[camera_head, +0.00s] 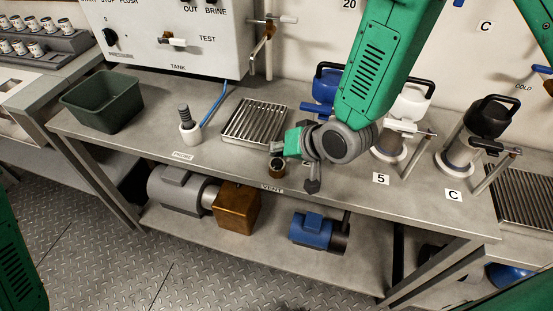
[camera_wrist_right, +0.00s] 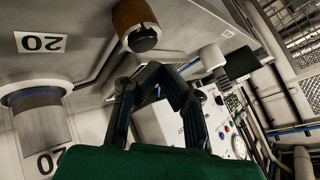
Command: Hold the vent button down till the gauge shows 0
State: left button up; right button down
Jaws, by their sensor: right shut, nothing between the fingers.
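The vent button (camera_head: 277,168) is a short brown cylinder with a dark top, standing by the VENT label at the bench's front edge. It also shows in the right wrist view (camera_wrist_right: 135,28), with its black top facing my fingers. My right gripper (camera_head: 277,148) is shut and empty, close beside the button in the head view. In the wrist view its fingertips (camera_wrist_right: 158,70) appear a little apart from the button; contact cannot be confirmed. A pale round dial (camera_wrist_right: 240,147), possibly the gauge, is too small to read. My left gripper is out of view.
A slotted drain tray (camera_head: 256,122) lies behind the button. A white probe cup (camera_head: 190,130) and green bin (camera_head: 104,100) stand to the left. Handled canisters (camera_head: 405,112) stand to the right. The tank box (camera_head: 175,40) is at the back. The bench's front left is clear.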

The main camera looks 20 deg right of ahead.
aim_at(278, 162)
jog(key=shift+r+p, duration=1.95)
jog(key=shift+r, duration=0.45)
jog(key=shift+f, duration=0.1)
